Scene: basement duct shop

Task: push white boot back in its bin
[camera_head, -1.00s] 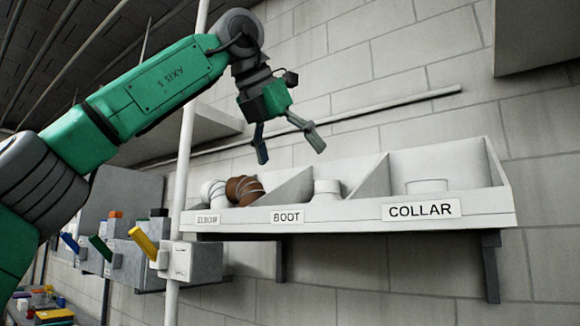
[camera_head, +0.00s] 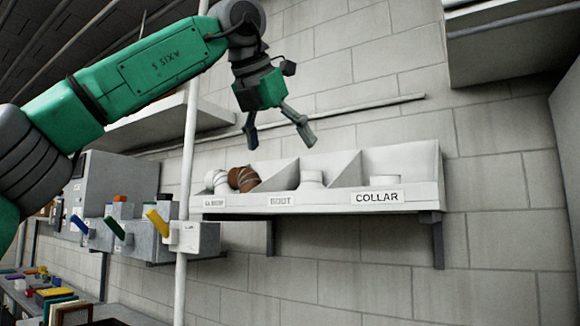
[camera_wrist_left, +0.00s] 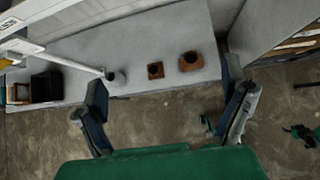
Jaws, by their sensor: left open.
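My left gripper (camera_head: 281,144) is open and empty, pointing down, and appears above and left of the boot in the head view. Its two spread fingers also show in the left wrist view (camera_wrist_left: 165,90), with nothing between them. I cannot tell the exact depth between gripper and boot. My right gripper is not in view.
A white pole (camera_head: 188,130) stands left of the shelf. Grey boxes with coloured levers (camera_head: 158,224) are beside it.

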